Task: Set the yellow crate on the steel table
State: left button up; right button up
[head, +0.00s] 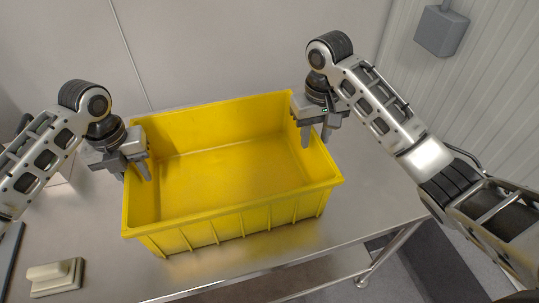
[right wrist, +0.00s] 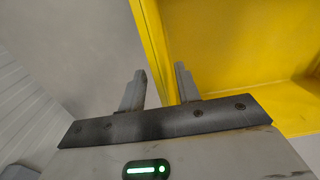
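The yellow crate (head: 232,222) is upright and empty. It appears to rest on the steel table (head: 385,195), with no clear gap under it. My left gripper (head: 133,174) is at the crate's left wall, one finger inside and one outside; it looks open. My right gripper (head: 316,136) is at the right wall near the back corner, open, with its fingers either side of the wall. In the right wrist view, the crate's rim (right wrist: 155,40) runs between the spread fingers (right wrist: 160,88), close to the right-hand finger.
A grey box (head: 441,30) is mounted on the ribbed wall at the upper right. The table is bare right of the crate, and its front edge runs close before the crate.

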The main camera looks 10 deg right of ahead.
pick_arm(q)
jog(key=shift+r, duration=0.1)
jog(key=r, duration=1.1)
jog(key=shift+a+r, duration=0.2)
jog(key=shift+r, duration=0.2)
pick_arm(e)
jog(key=shift+r, duration=0.4)
notch_tip(320, 180, up, 11)
pick_arm(q)
jog(key=shift+s, duration=0.1)
